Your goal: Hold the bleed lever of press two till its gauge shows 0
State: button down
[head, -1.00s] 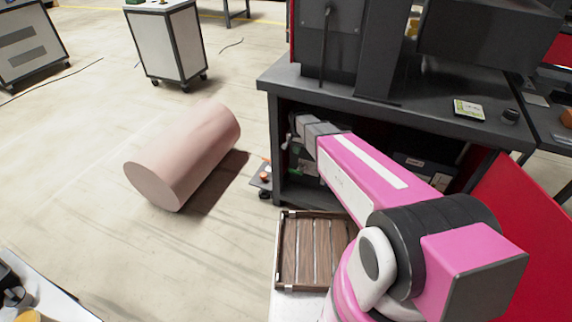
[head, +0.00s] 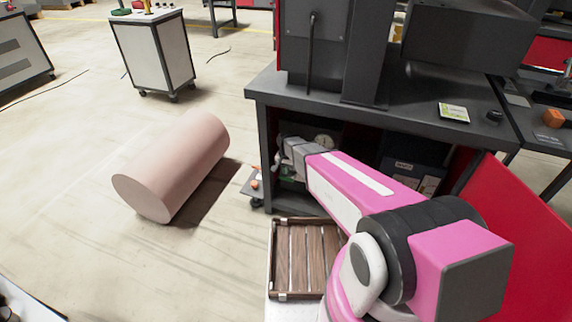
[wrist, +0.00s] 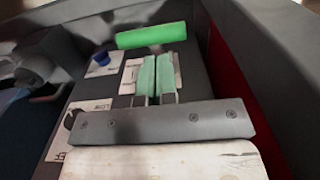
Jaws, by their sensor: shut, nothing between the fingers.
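In the wrist view my gripper (wrist: 158,62) has its two pale green fingers together, with nothing between them. A bright green bar (wrist: 150,36), which looks like a lever handle, lies across just beyond the fingertips; I cannot tell whether they touch it. In the head view my gripper (head: 283,158) is at the open front of the dark press bench (head: 262,125), below its top. Which press this is cannot be read.
A red panel (wrist: 232,85) stands close on the right. A slatted wooden tray (head: 275,258) lies below my arm. A pink cylinder (head: 172,168) lies on open floor to the left.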

jog(key=shift+f, duration=0.85)
jog(key=shift+s, duration=0.15)
jog(key=shift+s+a+f+t, duration=0.2)
jog(key=shift+s+f+t, duration=0.3)
jog(key=shift+s+t, duration=0.15)
notch_tip(320, 180, down, 13)
jog(key=s+a+t+h, duration=0.1)
jog(key=s+t+h, duration=0.1)
jog(key=t, duration=0.2)
dwell(0.4)
jog(key=shift+f, duration=0.3)
dwell(1.3)
jog(key=shift+s, duration=0.1)
